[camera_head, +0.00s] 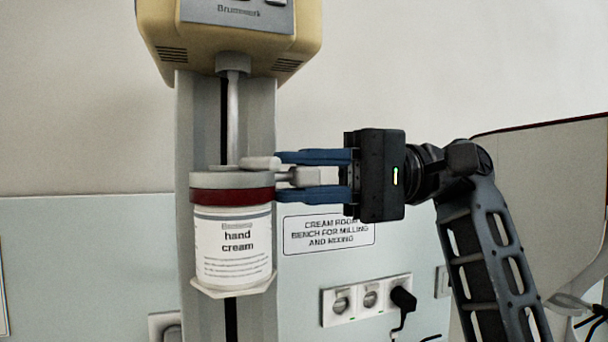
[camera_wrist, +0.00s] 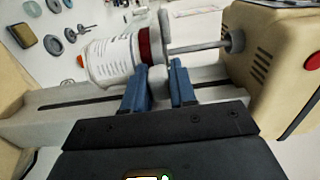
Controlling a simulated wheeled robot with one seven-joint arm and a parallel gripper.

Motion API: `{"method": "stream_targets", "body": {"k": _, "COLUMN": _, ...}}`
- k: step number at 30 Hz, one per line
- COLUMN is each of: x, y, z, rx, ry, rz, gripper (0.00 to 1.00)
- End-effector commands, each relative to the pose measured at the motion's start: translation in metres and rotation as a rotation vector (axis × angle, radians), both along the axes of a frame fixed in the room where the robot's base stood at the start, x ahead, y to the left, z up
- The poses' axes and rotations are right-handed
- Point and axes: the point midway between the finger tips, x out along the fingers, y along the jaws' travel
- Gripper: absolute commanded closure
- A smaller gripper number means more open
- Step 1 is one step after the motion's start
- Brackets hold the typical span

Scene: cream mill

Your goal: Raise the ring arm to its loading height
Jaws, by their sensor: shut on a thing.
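The fingers partly hide the handle.
The cream mill head (camera_head: 230,45) sits above, with a thin grey shaft (camera_head: 233,120) down to the jar top. The grey column (camera_head: 258,120) has a dark slot. Sockets (camera_head: 366,298) and a bench sign (camera_head: 328,234) are behind. Round parts (camera_wrist: 54,45) hang in the wrist view.

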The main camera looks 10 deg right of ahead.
Motion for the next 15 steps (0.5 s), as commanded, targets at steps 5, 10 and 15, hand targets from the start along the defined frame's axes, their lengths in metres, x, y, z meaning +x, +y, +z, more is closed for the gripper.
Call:
{"method": "stream_targets", "body": {"k": 5, "x": 0.000, "y": 0.000, "z": 0.001, "rx": 0.001, "ry": -0.001, "rz": 0.002, "gripper": 1.00}}
{"method": "stream_targets", "body": {"k": 10, "x": 0.000, "y": 0.000, "z": 0.013, "rx": 0.001, "ry": -0.001, "rz": 0.002, "gripper": 1.00}}
{"method": "stream_targets", "body": {"k": 15, "x": 0.000, "y": 0.000, "z": 0.034, "rx": 0.002, "ry": -0.002, "rz": 0.002, "gripper": 1.00}}
